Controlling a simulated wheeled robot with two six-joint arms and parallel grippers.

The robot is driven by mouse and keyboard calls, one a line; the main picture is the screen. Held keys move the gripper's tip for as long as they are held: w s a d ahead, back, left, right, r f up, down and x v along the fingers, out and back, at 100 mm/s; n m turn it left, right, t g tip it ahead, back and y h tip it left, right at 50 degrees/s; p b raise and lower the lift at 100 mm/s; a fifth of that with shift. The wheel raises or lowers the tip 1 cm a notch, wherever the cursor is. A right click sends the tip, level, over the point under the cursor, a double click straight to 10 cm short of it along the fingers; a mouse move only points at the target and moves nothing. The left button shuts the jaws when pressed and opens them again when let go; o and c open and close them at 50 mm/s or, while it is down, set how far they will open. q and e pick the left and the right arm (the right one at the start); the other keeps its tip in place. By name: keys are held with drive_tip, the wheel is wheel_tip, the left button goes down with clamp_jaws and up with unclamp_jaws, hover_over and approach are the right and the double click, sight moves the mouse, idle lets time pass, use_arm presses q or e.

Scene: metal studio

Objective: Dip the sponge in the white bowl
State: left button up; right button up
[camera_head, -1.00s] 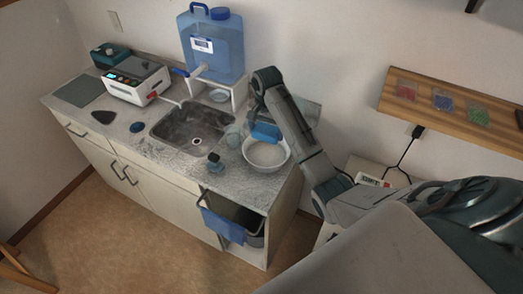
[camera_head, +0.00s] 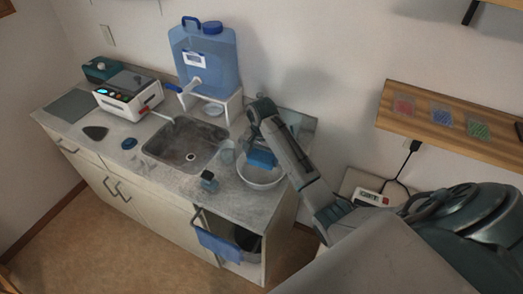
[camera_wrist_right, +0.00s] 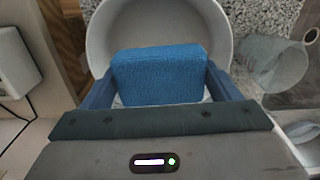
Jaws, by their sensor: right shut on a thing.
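The blue sponge (camera_wrist_right: 158,75) is held between the fingers of my right gripper (camera_wrist_right: 160,88). In the head view the sponge (camera_head: 262,158) is over the white bowl (camera_head: 262,181), at the bowl's back part. The bowl stands on the counter's right end. In the right wrist view the bowl (camera_wrist_right: 215,22) surrounds the far side of the sponge. I cannot tell whether the sponge touches the bowl's inside or its contents. My right gripper (camera_head: 259,147) is partly hidden by its own arm. My left gripper is not in view.
A clear cup (camera_head: 227,152) stands left of the bowl, beside the sink (camera_head: 186,143). A blue water jug (camera_head: 206,60) sits on a white stand behind. A wall shelf (camera_head: 450,120) is at right.

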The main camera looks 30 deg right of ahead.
drive_tip(key=shift+s+a+f+b, duration=0.1)
drive_tip(key=shift+f+b, duration=0.05)
drive_tip(key=shift+f, duration=0.45)
drive_tip(key=shift+s+a+f+b, duration=0.1)
drive_tip(key=shift+f+b, duration=0.05)
drive_tip(key=shift+f, duration=0.4)
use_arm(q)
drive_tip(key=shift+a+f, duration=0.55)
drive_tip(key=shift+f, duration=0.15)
use_arm(e)
drive_tip(key=shift+w+f, duration=0.15)
drive_tip(key=shift+f, duration=0.95)
drive_tip(key=shift+d, duration=0.1)
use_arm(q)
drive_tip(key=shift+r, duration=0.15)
use_arm(e)
drive_tip(key=shift+r, duration=0.1)
drive_tip(key=shift+r+p, duration=0.5)
drive_tip(key=shift+r, duration=0.15)
drive_tip(key=shift+f, duration=0.8)
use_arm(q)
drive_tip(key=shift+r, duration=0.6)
use_arm(e)
drive_tip(key=shift+r, duration=0.1)
drive_tip(key=shift+r, duration=4.05)
